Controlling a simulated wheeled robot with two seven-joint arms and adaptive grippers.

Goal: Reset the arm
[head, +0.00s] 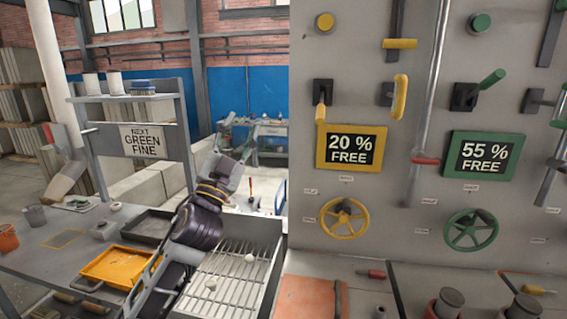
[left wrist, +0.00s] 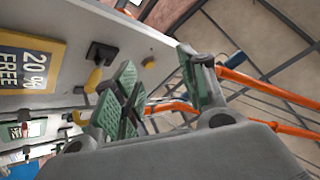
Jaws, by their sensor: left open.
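My left arm rises from the bottom of the head view, in front of the work table. Its gripper (head: 242,128) is raised, left of the grey panel (head: 303,205), and stands out against the blue wall. In the left wrist view its green-padded fingers (left wrist: 158,85) are spread apart with nothing between them. I see no contact between the fingers and the panel. My right gripper is in neither view.
The panel carries a yellow wheel (head: 344,218), a green wheel (head: 469,230), levers and a "20% FREE" sign (head: 351,149). Below the arm are a slatted tray (head: 232,275) and an orange tray (head: 115,266). A shelf (head: 125,97) stands left.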

